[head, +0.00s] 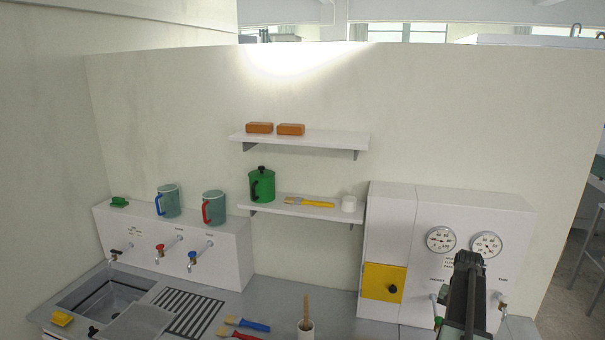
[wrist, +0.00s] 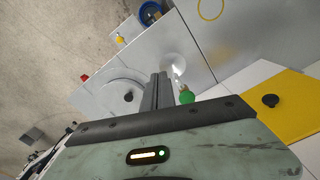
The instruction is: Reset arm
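My arm rises at the lower right of the head view, in front of the white box with two gauges (head: 463,225). Its dark top end (head: 468,262) stands upright just below the gauges. In the wrist view my gripper (wrist: 159,90) shows as two grey fingers side by side with no clear gap between them. Nothing is seen held between them. A green round knob (wrist: 186,97) shows just right of the fingers, and a yellow panel (wrist: 278,105) with a black knob lies further right.
A sink (head: 105,297) and drain grid are at the left, with taps above. Two brushes (head: 246,324) and a white cup with a stick (head: 306,327) are on the counter. Wall shelves (head: 300,140) hold orange blocks, a green pot (head: 262,186) and a brush.

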